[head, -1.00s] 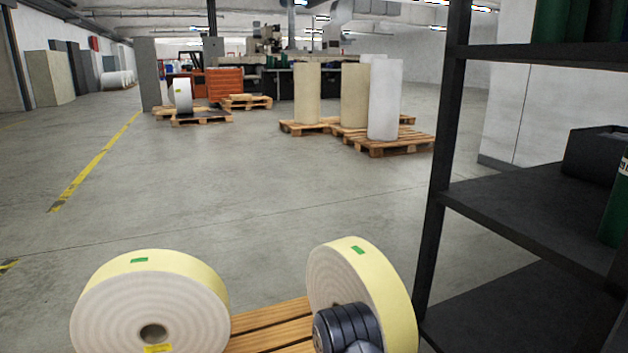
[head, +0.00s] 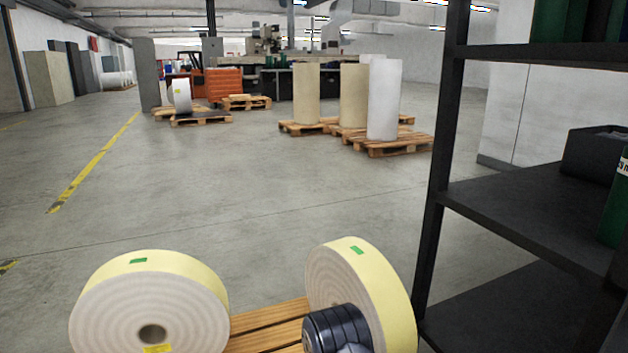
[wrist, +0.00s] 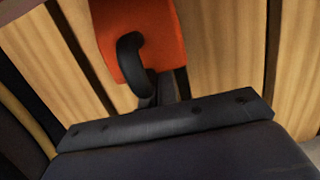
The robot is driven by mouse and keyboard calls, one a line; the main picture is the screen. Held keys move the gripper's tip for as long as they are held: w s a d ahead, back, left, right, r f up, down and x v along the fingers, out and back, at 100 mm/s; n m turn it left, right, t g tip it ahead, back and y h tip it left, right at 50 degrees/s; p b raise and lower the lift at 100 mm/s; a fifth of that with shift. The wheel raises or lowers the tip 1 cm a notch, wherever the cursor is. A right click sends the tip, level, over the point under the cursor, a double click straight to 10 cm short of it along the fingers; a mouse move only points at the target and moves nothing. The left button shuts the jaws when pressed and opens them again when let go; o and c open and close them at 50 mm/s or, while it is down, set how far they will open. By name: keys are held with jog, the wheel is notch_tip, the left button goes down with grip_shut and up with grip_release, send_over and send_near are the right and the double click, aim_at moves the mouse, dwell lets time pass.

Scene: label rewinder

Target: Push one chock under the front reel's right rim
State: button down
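Two big reels with pale yellow outer faces and green tags stand on a wooden pallet: a left reel (head: 150,305) and a right reel (head: 372,290). I cannot tell which is the front one. My dark arm covers the right reel's lower part in the head view. In the wrist view an orange chock (wrist: 165,35) lies on the pallet slats. A black curved part stands against its near side; I cannot tell if it is a handle or a finger. My gripper (wrist: 155,92) is close to the chock, its finger opening unclear. The rim contact is hidden.
A black shelf rack (head: 530,210) stands close on the right of the right reel. Pallet slats (head: 270,325) show bare between the reels, with dark gaps between them. Open concrete floor lies beyond; pallets with tall rolls (head: 384,100) stand far back.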

jog(key=shift+s+a+f, duration=0.2)
jog(key=shift+s+a, duration=0.2)
jog(key=shift+s, duration=0.1)
jog(key=shift+s+a+f, duration=0.1)
jog(key=shift+s+a, duration=0.2)
jog(key=shift+a, duration=0.15)
jog(key=shift+s+a, duration=0.3)
jog(key=shift+a, duration=0.35)
jog(key=shift+s+a, duration=0.25)
jog(key=shift+a, duration=0.35)
jog(key=shift+d, duration=0.1)
jog(key=shift+w+d+r+p, duration=0.15)
jog(key=shift+w+d+r, duration=0.25)
jog(key=shift+d, duration=0.15)
jog(key=shift+w+d+r+p, duration=0.15)
jog(key=shift+w+d+r, duration=0.1)
jog(key=shift+d+r, duration=0.25)
jog(key=shift+w+d+r+p, duration=0.15)
jog(key=shift+w+d+r, duration=0.2)
jog(key=shift+d, duration=0.3)
notch_tip(320, 180, up, 8)
jog(key=p, duration=0.5)
jog(key=shift+f, duration=0.15)
